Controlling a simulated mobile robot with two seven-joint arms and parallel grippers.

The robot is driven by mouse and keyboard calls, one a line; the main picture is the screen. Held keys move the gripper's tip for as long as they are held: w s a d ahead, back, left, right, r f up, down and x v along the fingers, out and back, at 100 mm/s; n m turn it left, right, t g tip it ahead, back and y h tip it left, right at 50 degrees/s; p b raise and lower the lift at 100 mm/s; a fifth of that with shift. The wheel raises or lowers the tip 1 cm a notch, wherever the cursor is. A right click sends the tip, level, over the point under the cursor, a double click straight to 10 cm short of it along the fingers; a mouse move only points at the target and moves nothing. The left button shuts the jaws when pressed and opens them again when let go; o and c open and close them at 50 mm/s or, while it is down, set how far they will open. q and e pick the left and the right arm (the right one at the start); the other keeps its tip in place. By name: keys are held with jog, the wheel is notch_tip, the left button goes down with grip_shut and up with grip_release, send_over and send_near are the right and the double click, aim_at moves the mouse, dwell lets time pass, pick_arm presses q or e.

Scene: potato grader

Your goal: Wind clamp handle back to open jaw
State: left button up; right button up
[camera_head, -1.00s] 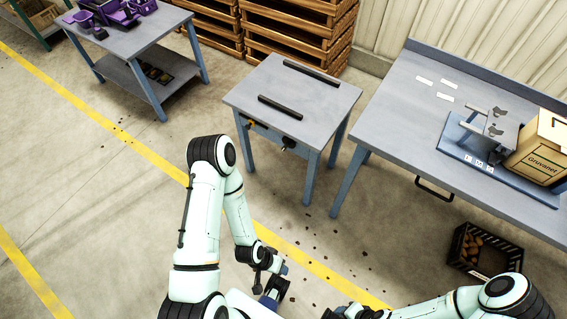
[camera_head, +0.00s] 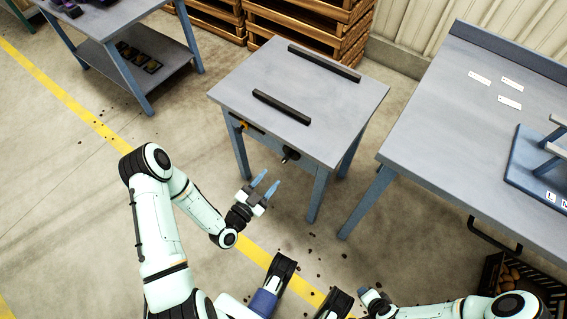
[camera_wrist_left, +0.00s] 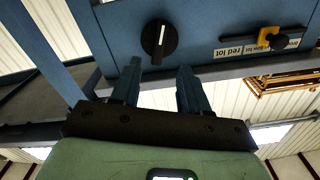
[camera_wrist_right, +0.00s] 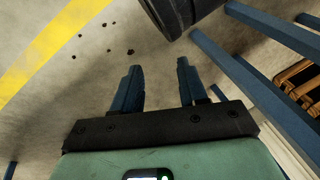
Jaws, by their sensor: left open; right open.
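The clamp handle looks like a round black knob (camera_head: 290,154) on the front apron of the small grey-topped table (camera_head: 345,95). In the left wrist view the knob (camera_wrist_left: 159,40) bears a white pointer line and shows just beyond my fingertips, centred between them. My left gripper (camera_head: 267,183) is open and empty, apart from the knob and pointing at it; it also shows in the left wrist view (camera_wrist_left: 159,70). Two parallel black bars, the front one (camera_head: 281,107) and the rear one (camera_head: 323,63), lie wide apart on the tabletop. My right gripper (camera_wrist_right: 158,68) is open and empty over the floor.
An orange latch (camera_wrist_left: 270,38) with a "red lot" label sits beside the knob on the apron. A larger grey bench (camera_head: 455,130) stands to the right, with a dark crate (camera_head: 545,285) below. Wooden crates (camera_head: 310,25) stand behind.

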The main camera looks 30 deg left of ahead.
aim_at(285, 160)
pick_arm(q)
jog(key=w, duration=0.3)
jog(key=w+b, duration=0.1)
jog(key=w, duration=0.4)
jog(key=shift+w+d, duration=0.3)
jog(key=shift+d, duration=0.05)
pick_arm(e)
jog(key=shift+g, duration=0.6)
jog(key=s+f, duration=0.3)
jog(key=shift+s+d, duration=0.15)
jog(key=shift+d, duration=0.1)
pick_arm(q)
grip_shut()
